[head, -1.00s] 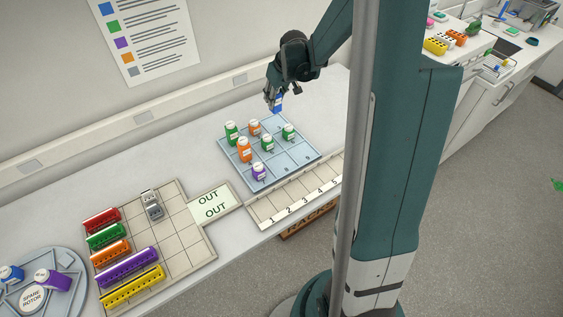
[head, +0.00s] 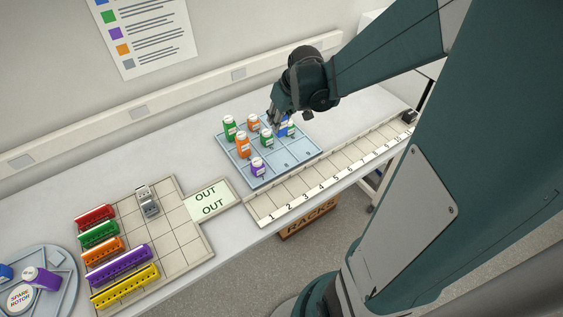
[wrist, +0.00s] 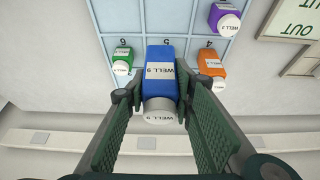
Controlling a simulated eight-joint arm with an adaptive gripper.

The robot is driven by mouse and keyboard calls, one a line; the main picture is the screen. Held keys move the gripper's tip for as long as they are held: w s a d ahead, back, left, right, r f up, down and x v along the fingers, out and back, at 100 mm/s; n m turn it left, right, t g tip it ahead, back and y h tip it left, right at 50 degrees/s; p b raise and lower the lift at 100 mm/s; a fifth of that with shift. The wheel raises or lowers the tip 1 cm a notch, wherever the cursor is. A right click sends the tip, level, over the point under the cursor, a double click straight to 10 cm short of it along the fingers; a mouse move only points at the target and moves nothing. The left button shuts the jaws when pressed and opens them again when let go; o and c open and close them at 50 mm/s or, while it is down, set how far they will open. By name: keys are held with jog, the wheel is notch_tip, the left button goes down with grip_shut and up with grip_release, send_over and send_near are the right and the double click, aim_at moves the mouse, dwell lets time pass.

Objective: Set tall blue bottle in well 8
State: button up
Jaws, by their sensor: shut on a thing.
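My gripper (head: 277,122) is shut on a blue bottle (head: 284,128), held over the right part of the blue numbered tray (head: 290,167). In the wrist view the blue bottle (wrist: 160,70) sits between both fingers (wrist: 157,110). Its white cap points toward the camera, and its label reads WELL with a digit I cannot read surely. The gripper and bottle partly hide a green bottle (head: 293,130) in the head view. The front row has bare wells right of a purple bottle (head: 258,168). I cannot tell the bottle's exact height above the tray.
Other tray bottles are a tall green one (head: 229,128), an orange one (head: 243,145), a smaller orange one (head: 253,122) and a middle green one (head: 267,139). A numbered rack strip (head: 330,180) runs along the front. Coloured racks (head: 120,265) stand at left.

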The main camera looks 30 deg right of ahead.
aim_at(280, 131)
jog(key=shift+s+a+f+b, duration=0.2)
jog(key=shift+s+a, duration=0.2)
jog(key=shift+s, duration=0.4)
jog(key=shift+s+a+f+b, duration=0.15)
jog(key=shift+s+a, duration=0.2)
jog(key=shift+s, duration=0.4)
jog(key=shift+f+b, duration=0.35)
jog(key=shift+f, duration=2.55)
jog(key=shift+f+b, duration=0.35)
jog(key=shift+f, duration=1.75)
jog(key=shift+f, duration=0.15)
jog(key=o, duration=0.9)
